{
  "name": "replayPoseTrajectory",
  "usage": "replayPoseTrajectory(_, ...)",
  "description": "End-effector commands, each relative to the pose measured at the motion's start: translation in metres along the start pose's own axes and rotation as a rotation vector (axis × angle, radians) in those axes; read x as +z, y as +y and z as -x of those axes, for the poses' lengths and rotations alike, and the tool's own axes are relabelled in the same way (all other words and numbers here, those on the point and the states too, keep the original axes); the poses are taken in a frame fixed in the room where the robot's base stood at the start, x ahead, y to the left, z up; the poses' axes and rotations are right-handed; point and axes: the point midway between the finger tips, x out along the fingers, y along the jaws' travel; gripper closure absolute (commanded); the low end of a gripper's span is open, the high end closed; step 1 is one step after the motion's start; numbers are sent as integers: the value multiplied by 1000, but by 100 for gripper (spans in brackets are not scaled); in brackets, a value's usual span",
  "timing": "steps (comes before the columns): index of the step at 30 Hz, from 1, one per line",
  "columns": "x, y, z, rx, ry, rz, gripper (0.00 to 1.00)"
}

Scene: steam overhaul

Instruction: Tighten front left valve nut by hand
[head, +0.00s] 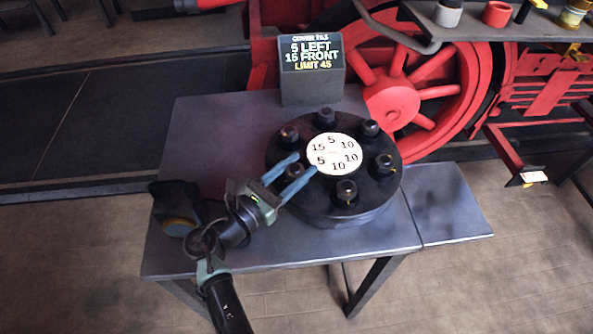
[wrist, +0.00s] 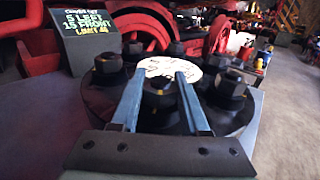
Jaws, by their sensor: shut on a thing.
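The round black valve cover (head: 330,210) lies on the grey table, with several dark nuts around a white centre plate (head: 334,154) marked 15, 5, 10, 5, 10, 10. The front left valve nut (head: 294,173) sits between the blue fingers of my gripper (head: 306,164), partly hidden by them. My gripper is shut on this nut. In the wrist view the nut (wrist: 160,88) shows between the two fingers (wrist: 161,80). Another nut (head: 346,192) stands at the front, and one (head: 289,136) at the left.
A dark sign block (head: 312,72) behind the cover reads "5 LEFT, 15 FRONT, LIMIT 45". A dark object with a yellowish band (head: 177,226) is at the table's left edge. The table (head: 205,135) is bare at the back left. A red locomotive wheel (head: 392,100) stands behind.

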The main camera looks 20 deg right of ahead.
Motion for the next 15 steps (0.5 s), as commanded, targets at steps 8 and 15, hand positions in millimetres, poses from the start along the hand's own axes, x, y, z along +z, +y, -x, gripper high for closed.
replayPoseTrajectory(8, -2, 1, 0, -143, 0, 0, 100)
replayPoseTrajectory(15, -1, -1, 0, -197, 0, 0, 100)
